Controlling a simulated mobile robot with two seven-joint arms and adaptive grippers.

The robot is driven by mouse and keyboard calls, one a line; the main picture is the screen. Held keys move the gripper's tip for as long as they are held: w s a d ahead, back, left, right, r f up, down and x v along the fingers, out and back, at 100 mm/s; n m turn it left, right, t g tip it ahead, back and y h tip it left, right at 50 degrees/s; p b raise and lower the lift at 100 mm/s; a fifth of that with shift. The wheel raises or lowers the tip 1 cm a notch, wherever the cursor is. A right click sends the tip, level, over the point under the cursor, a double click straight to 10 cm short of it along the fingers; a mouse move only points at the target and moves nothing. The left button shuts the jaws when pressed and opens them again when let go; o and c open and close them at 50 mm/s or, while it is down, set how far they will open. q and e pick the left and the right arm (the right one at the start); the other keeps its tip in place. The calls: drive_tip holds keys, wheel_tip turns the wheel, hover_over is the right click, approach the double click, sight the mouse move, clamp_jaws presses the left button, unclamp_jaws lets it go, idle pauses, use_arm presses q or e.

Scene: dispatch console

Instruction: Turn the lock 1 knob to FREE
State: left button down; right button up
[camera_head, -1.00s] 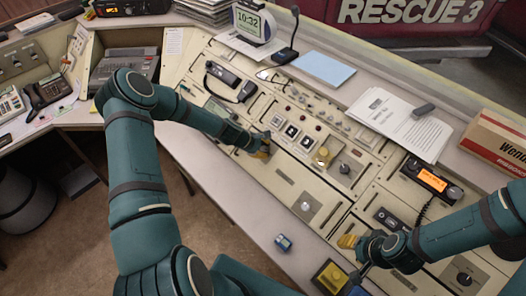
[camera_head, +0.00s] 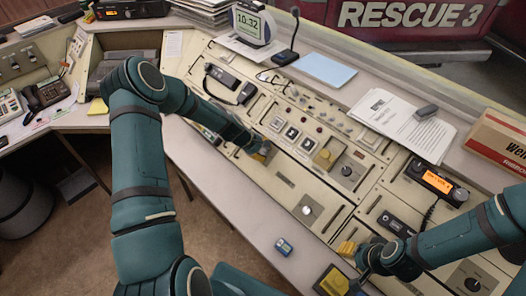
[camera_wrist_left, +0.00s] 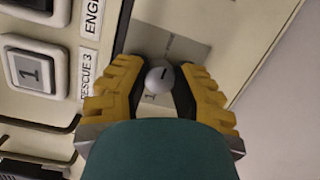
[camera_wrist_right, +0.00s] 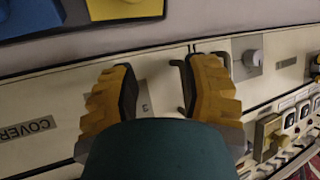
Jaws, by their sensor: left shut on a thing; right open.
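The lock 1 knob (camera_wrist_left: 159,80) is a round pale knob with a short dark mark, on a grey plate (camera_wrist_left: 185,45) with a printed 1. My left gripper (camera_wrist_left: 160,86) has its yellow-backed fingers closed on either side of it. The rest of the plate's lettering is too small to read. In the head view my left gripper (camera_head: 262,152) is at the console panel and hides this knob. My right gripper (camera_wrist_right: 160,88) is open and empty over the front panel; in the head view it (camera_head: 346,248) is at the lower right.
A similar knob (camera_head: 306,210) sits on the panel between my grippers. Square buttons (camera_head: 292,133) and a yellow cover (camera_head: 323,158) lie behind. A black hook-like handle (camera_wrist_right: 184,82) is beside my right fingers.

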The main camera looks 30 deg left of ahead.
use_arm(q)
drive_tip(key=shift+d, duration=0.15)
drive_tip(key=c, duration=0.7)
unclamp_jaws()
use_arm(e)
drive_tip(key=shift+d, duration=0.1)
use_arm(q)
drive_tip(key=shift+s+a+r, duration=0.15)
drive_tip(key=shift+a+r, duration=0.15)
drive_tip(key=shift+r, duration=0.05)
drive_tip(key=v, duration=1.1)
drive_tip(key=shift+s+d, duration=0.1)
drive_tip(key=shift+s, duration=0.05)
